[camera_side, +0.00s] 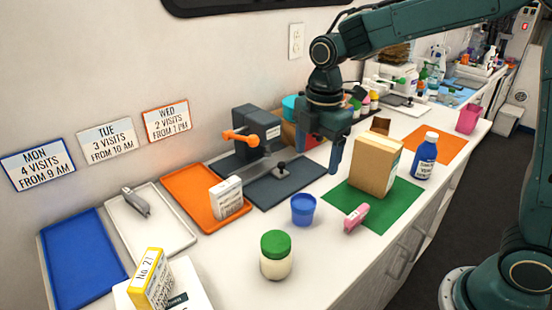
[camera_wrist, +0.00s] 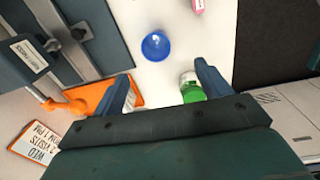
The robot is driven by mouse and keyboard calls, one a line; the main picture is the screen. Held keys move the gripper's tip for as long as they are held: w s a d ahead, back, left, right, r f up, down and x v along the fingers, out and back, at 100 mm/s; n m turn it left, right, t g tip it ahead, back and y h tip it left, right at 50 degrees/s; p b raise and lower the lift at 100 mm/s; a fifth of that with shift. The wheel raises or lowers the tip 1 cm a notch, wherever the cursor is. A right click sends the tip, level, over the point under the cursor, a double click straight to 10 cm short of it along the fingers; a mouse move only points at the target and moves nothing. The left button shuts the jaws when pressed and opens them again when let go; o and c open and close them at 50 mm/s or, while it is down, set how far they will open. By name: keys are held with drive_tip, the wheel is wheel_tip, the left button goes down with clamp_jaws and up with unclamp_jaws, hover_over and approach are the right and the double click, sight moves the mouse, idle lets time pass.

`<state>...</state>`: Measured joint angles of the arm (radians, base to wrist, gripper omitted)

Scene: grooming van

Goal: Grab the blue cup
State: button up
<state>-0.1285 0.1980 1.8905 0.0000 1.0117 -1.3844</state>
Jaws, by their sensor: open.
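The blue cup (camera_side: 303,210) stands upright on the white counter, between the dark grey mat and the green mat. In the wrist view the cup (camera_wrist: 156,46) is seen from above, ahead of the space between the two fingers. My gripper (camera_side: 322,152) is open and empty, pointing down above the counter, higher than the cup and behind it in the side view. Its two fingers also show in the wrist view (camera_wrist: 164,86), spread apart and touching nothing that I can see.
A green-lidded jar (camera_side: 276,256) and a pink object (camera_side: 356,217) are near the cup. A cardboard box (camera_side: 375,168) stands on the green mat (camera_side: 400,205); a blue bottle (camera_side: 425,157) is to its right. A grey press-like device (camera_side: 257,135) with an orange handle is behind.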

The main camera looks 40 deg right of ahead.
drive_tip(key=shift+w+a+f+n, duration=0.2)
drive_tip(key=shift+w+f+n, duration=0.2)
drive_tip(key=shift+w+f, duration=0.1)
drive_tip(key=shift+w+a+f+n, duration=0.15)
drive_tip(key=shift+w+f+n, duration=0.25)
drive_tip(key=shift+f, duration=0.1)
hover_over(303, 206)
drive_tip(key=s+a, duration=0.2)
drive_tip(key=shift+w+d+f, duration=0.1)
drive_tip(key=shift+f, duration=2.05)
drive_tip(key=shift+w+d+f, duration=0.1)
drive_tip(key=shift+f, duration=2.05)
drive_tip(key=shift+a+f, duration=0.1)
drive_tip(key=shift+f, duration=2.5)
drive_tip(key=c, duration=1)
drive_tip(key=shift+c, duration=0.2)
